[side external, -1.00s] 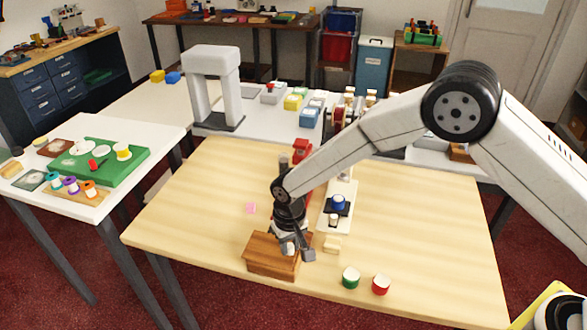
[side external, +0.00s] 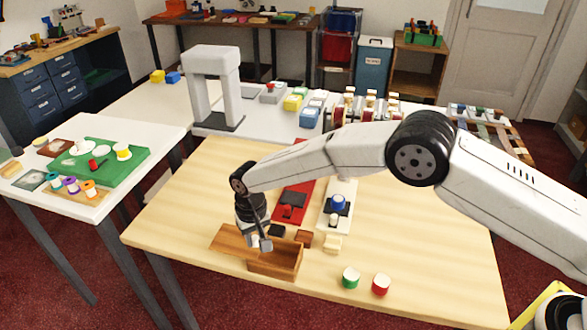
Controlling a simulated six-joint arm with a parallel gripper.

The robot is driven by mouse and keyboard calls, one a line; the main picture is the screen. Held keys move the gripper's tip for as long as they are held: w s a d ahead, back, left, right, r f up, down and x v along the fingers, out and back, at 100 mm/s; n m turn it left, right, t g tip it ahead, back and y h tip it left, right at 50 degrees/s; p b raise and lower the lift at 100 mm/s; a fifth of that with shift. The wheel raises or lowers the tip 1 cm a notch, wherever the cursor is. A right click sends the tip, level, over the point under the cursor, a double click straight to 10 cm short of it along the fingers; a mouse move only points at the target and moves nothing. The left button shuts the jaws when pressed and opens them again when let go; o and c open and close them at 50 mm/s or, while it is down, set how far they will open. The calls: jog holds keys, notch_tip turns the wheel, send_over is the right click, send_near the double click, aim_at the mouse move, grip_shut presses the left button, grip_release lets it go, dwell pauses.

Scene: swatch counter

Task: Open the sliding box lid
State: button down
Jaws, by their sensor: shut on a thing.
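The wooden box (side external: 274,268) sits near the front edge of the pale wood table. Its right part is open from above, and the hollow inside shows. The wooden lid (side external: 229,240) is slid to the left and juts out past the box's left end. My gripper (side external: 260,242) points down over the lid and is shut on it. The part of the lid between the fingers is hidden by the gripper.
The table's left side is clear.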

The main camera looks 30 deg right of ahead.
jog(key=shift+w+a, duration=0.45)
jog(key=shift+w, duration=0.05)
jog(key=shift+c, duration=2.4)
grip_release()
notch_tip(320, 180, up, 8)
